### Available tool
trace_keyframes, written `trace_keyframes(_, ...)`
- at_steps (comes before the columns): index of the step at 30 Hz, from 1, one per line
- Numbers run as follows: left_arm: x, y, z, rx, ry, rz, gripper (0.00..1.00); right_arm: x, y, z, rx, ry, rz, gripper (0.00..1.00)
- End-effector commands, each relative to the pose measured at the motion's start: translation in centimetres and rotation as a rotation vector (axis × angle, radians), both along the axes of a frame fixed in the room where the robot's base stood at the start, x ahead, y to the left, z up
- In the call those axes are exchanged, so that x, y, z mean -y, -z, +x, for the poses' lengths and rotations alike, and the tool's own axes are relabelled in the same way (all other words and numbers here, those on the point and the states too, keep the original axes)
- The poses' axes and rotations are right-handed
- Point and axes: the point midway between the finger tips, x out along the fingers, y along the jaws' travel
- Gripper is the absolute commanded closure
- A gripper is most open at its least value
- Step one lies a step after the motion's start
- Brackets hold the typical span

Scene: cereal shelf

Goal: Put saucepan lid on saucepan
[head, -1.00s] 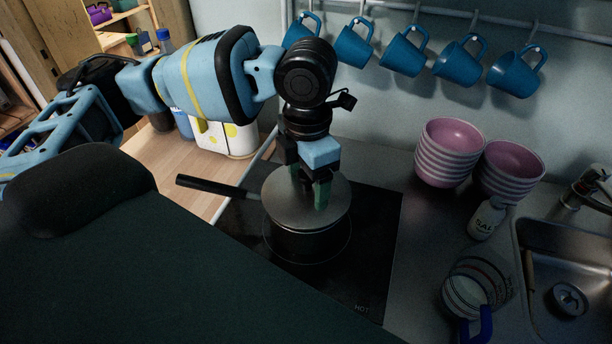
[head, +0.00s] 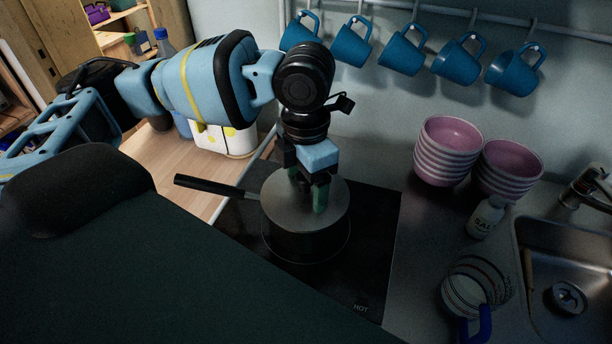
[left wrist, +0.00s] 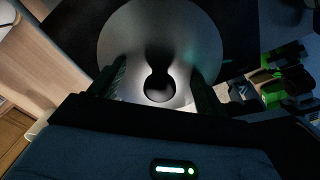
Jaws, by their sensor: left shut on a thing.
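The grey round saucepan lid (head: 281,208) lies level over the top of the saucepan (head: 306,247) and covers its opening; I cannot tell whether their rims fully touch all round. The saucepan stands on the black hob, with its dark handle (head: 210,186) pointing left. My left gripper (head: 309,192) points down from above and is shut on the lid at its middle. In the left wrist view the lid (left wrist: 125,45) fills the space beyond the fingers, and its dark knob (left wrist: 158,88) shows between them. My right gripper is not in view.
The black hob (head: 365,250) has free room to the right of the saucepan. Stacked pink bowls (head: 447,150), a salt bottle (head: 486,217) and a measuring jug (head: 470,290) stand further right, by the sink (head: 575,250). Blue mugs (head: 405,50) hang behind.

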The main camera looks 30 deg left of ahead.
Motion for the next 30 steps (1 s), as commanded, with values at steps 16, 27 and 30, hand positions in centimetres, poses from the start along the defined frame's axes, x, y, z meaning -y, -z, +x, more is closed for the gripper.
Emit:
trace_keyframes(16, 0.0, 0.6, 0.0, 0.000, 0.000, -0.001, 0.04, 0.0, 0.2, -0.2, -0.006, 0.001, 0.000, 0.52)
trace_keyframes(27, 0.0, 0.0, 0.0, 0.002, -0.001, -0.001, 0.00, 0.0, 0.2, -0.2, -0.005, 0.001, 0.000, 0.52)
trace_keyframes(30, 0.0, -1.3, 0.1, 0.004, 0.000, -0.002, 0.00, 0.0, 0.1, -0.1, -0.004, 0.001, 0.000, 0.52)
